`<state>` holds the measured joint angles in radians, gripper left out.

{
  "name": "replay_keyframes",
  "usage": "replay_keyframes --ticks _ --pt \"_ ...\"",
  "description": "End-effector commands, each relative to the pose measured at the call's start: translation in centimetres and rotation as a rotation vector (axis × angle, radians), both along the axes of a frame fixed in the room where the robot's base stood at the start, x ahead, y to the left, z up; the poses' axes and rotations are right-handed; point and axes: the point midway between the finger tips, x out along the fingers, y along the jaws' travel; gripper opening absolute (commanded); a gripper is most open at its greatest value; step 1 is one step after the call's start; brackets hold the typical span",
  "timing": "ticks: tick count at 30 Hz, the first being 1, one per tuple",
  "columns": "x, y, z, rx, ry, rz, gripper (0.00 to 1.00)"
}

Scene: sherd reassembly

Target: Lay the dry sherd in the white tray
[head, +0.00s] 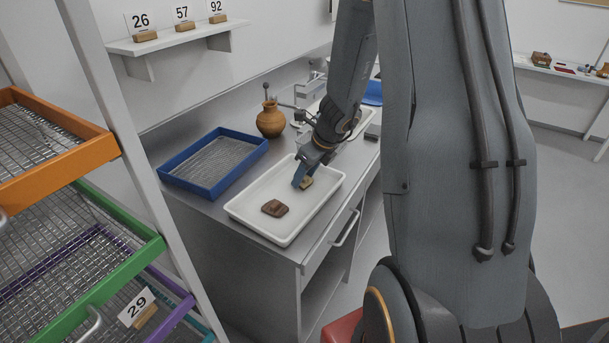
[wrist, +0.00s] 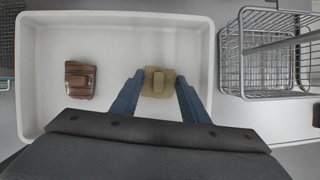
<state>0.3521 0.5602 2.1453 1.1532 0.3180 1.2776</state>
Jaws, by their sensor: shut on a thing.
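The white tray (head: 240,208) sits on the grey counter and fills much of the wrist view (wrist: 120,20). My gripper (head: 302,182) is over the right part of the tray, its fingers pointing down. It is shut on a tan sherd (wrist: 158,82) with a raised block on its face, held between the blue fingers. The tan sherd (head: 307,183) is partly hidden by the fingers in the head view. A brown sherd (head: 275,208) lies in the tray, left of the gripper, and also shows in the wrist view (wrist: 81,79). I cannot tell whether the held sherd touches the tray floor.
A blue-framed mesh tray (head: 212,162) stands left of the white tray. A brown jar (head: 270,120) stands behind. A wire basket (wrist: 268,50) is close to the right of the white tray. A shelf rack with an orange-framed tray (head: 108,148) stands at the left.

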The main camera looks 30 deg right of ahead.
Motion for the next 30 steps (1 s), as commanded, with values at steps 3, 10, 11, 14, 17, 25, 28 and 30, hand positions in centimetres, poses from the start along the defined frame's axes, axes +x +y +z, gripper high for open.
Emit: replay_keyframes --ticks 3,10,11,14,17,25,28,30 --pt "0.0 0.0 -0.4 0.000 0.000 0.000 0.19" --pt "0.0 0.0 -0.2 0.000 0.000 0.000 0.60" --pt "0.0 0.0 -0.2 0.000 0.000 0.000 0.60" --pt "0.0 0.0 -0.2 0.000 0.000 0.000 0.60" --pt "0.0 0.0 -0.1 0.000 0.000 0.000 0.60" --pt "-1.2 -0.6 3.4 -0.002 -0.004 0.000 0.60" --pt "-2.0 -1.0 5.4 -0.001 -0.004 -0.001 0.60" --pt "-2.5 -1.3 6.7 -0.002 -0.004 0.000 0.60"
